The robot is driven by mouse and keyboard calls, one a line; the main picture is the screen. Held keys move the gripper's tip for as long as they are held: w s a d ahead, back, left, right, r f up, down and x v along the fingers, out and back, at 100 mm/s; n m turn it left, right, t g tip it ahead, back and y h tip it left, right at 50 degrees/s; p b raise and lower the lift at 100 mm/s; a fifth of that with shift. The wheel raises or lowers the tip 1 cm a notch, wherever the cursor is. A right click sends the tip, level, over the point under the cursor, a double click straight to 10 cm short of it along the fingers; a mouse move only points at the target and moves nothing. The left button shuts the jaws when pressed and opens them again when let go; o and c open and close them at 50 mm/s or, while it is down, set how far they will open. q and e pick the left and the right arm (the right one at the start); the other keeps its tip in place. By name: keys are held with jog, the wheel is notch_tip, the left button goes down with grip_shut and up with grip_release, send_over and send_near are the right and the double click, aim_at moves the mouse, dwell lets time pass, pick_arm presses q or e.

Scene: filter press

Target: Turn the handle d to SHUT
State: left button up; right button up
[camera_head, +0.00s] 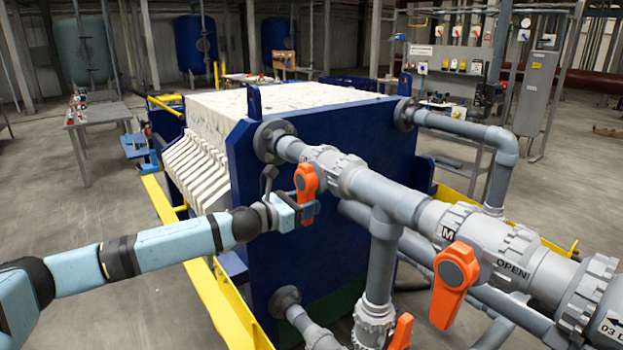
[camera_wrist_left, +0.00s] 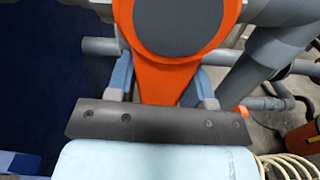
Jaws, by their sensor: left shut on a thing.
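An orange valve handle (camera_head: 306,180) sits on the grey pipe in front of the blue press plate, with its narrow end pointing down. My left gripper (camera_head: 308,210) is shut on this narrow end. In the left wrist view the orange handle (camera_wrist_left: 170,65) has a dark round cap, and the blue fingers of my left gripper (camera_wrist_left: 163,84) lie on both sides of it. A second orange handle (camera_head: 455,284) hangs on the nearer valve, by an OPEN label (camera_head: 512,268). No letter d shows on either handle. My right gripper is not in view.
The blue press plate (camera_head: 340,235) stands close behind the held handle. Grey pipes (camera_head: 385,260) run beside and below it. A third orange handle (camera_head: 402,330) is at the bottom. A yellow rail (camera_head: 215,300) passes by my left arm. Open floor lies to the left.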

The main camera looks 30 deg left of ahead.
pick_arm(q)
jog(key=o, duration=1)
jog(key=shift+w+a+r, duration=0.1)
jog(key=shift+a+r, duration=0.15)
jog(key=shift+a, duration=0.05)
jog(key=shift+c, duration=0.2)
jog(key=shift+o, duration=0.4)
jog(key=shift+f, duration=0.15)
jog(key=shift+s+f, duration=0.1)
jog(key=shift+s, duration=0.1)
jog(key=b+v, duration=0.4)
jog(key=v, duration=0.2)
jog(key=shift+s, duration=0.35)
